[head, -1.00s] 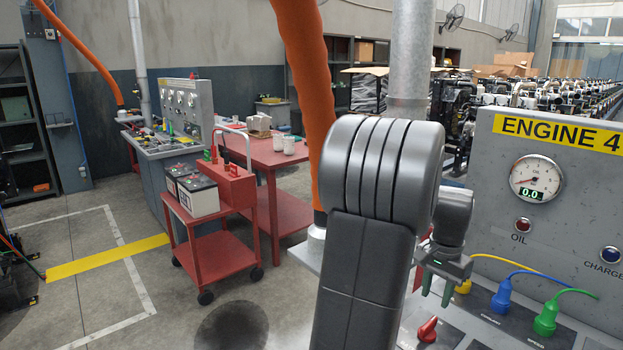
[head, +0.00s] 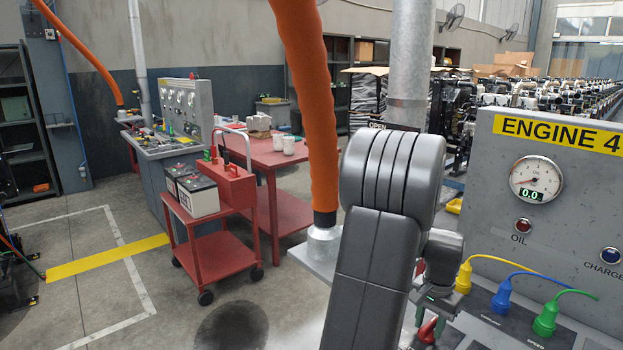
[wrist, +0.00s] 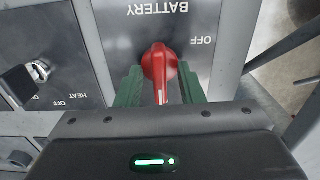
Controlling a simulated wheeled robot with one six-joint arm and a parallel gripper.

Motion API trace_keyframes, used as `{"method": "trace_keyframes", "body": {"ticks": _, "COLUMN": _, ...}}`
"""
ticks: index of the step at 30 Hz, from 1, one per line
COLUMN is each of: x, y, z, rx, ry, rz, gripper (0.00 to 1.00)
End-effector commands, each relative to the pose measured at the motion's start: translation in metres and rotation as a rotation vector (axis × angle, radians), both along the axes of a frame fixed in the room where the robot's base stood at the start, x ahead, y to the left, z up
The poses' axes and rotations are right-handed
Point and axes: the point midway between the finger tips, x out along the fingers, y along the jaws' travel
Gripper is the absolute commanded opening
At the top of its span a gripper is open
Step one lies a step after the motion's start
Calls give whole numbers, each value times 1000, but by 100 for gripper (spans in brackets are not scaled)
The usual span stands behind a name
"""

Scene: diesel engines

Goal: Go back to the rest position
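My gripper (head: 431,318) is low over the console at the front of the Engine 4 panel. In the wrist view, the green fingers of my gripper (wrist: 160,72) stand apart on both sides of the red battery switch (wrist: 159,62). Gaps show between the fingers and the switch handle, so it looks open and not clamped. The handle, with a white line, points toward my gripper; an OFF label is at its upper right. In the head view, the red switch (head: 427,331) is partly hidden by the fingers.
The Engine 4 panel (head: 487,205) rises close behind the gripper, its gauge reading 0.0. Yellow (head: 463,277), blue (head: 502,297) and green plugs (head: 546,320) with cables stand just right. A black key switch (wrist: 38,70) is beside the battery switch. A red cart (head: 212,262) stands left, with open floor nearby.

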Motion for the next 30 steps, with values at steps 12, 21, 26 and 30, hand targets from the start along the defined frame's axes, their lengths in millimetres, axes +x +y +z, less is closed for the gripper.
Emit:
{"method": "trace_keyframes", "body": {"ticks": 12, "x": 1, "y": 0, "z": 2, "rx": 0, "ry": -2, "rz": 344, "gripper": 35}}
{"method": "trace_keyframes", "body": {"ticks": 21, "x": 1, "y": 0, "z": 2, "rx": 0, "ry": -2, "rz": 589, "gripper": 35}}
{"method": "trace_keyframes", "body": {"ticks": 26, "x": 1, "y": 0, "z": 2, "rx": 1, "ry": -3, "rz": 702, "gripper": 35}}
{"method": "trace_keyframes", "body": {"ticks": 30, "x": 1, "y": 0, "z": 2, "rx": 1, "ry": -3, "rz": 770, "gripper": 35}}
